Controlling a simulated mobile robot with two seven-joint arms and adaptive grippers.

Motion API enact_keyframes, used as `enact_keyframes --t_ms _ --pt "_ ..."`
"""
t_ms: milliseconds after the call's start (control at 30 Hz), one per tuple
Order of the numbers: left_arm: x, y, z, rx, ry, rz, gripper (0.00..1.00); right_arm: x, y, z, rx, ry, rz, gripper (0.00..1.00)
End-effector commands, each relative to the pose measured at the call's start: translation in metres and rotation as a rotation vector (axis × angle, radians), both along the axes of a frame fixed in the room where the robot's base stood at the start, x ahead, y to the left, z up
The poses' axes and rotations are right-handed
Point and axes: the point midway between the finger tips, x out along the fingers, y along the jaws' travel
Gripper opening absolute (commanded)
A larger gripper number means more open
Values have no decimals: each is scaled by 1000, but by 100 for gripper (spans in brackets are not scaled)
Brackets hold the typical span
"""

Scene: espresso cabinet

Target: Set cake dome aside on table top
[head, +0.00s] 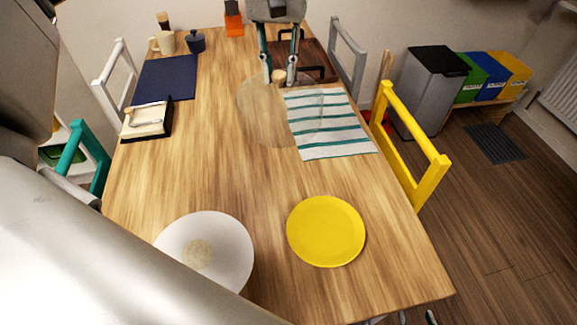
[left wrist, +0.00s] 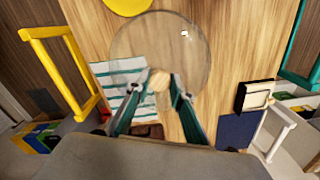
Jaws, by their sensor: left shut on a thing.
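The clear cake dome (head: 258,112) is over the far middle of the wooden table top (head: 215,160), overlapping the left part of a striped cloth in the picture. I cannot tell whether its rim touches the table. My left gripper (head: 279,78) is shut on its pale wooden knob (head: 278,76). The left wrist view also shows the dome (left wrist: 165,42) beyond my left gripper (left wrist: 160,88), with the knob between the fingertips. My right gripper is not in view.
A white round dish (head: 225,230) and yellow plate (head: 326,232) are near the front. The striped cloth (head: 335,140) lies right of centre. A dark tray (head: 313,68), orange container (head: 234,20), mug (head: 165,43) and navy mat (head: 168,77) are farther back. The table's centre is clear.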

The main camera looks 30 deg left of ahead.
Motion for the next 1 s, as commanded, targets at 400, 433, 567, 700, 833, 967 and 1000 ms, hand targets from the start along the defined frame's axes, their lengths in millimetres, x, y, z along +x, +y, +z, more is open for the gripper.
enact_keyframes --t_ms 400,433,567,700,833,967,1000 --pt "0 1 -83 0 7 -24 0 -5 0 -16 -1 14 0 40" --pt "0 0 -90 -1 6 -24 0 -5 -1 -18 -2 15 0 40" --pt "-1 0 -121 -1 6 -23 0 -6 -1 -22 -2 18 0 40" --pt "0 0 -146 0 4 -22 0 -7 -1 -25 -3 21 0 40" --pt "1 0 -156 0 1 -21 0 -7 -1 -25 -3 20 0 40" --pt "1 0 -162 1 1 -21 0 -5 0 -22 -2 14 0 40" --pt "0 0 -166 0 2 -21 0 -5 0 -21 -3 13 1 40"
